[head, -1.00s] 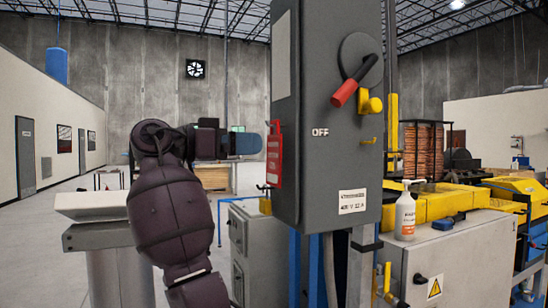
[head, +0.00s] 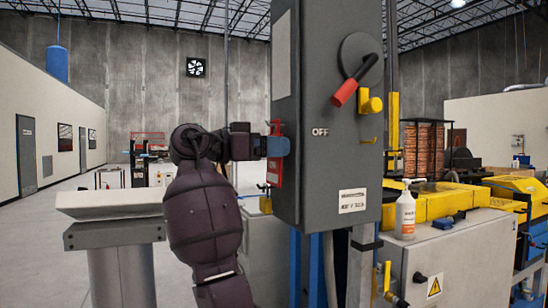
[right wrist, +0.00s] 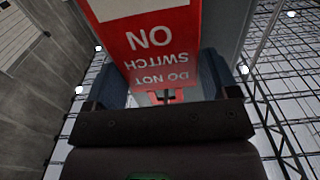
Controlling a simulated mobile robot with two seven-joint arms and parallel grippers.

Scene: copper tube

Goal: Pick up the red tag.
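The red tag (head: 275,176) hangs upright at the left side of the grey switch box (head: 318,215). In the right wrist view the tag (right wrist: 155,42) shows upside down, reading DO NOT SWITCH ON, with a white panel. My right gripper (head: 279,146) comes from the left and its blue-grey fingers cover part of the tag's upper half. In the right wrist view the fingers are apart, one on each side of the tag, and look open. Whether either finger touches it is unclear. My left gripper is not in view.
The box front has a red-tipped switch handle (head: 345,92) at OFF and a yellow bracket (head: 370,102). A pale-topped stand (head: 112,205) is at the left. Open floor lies behind.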

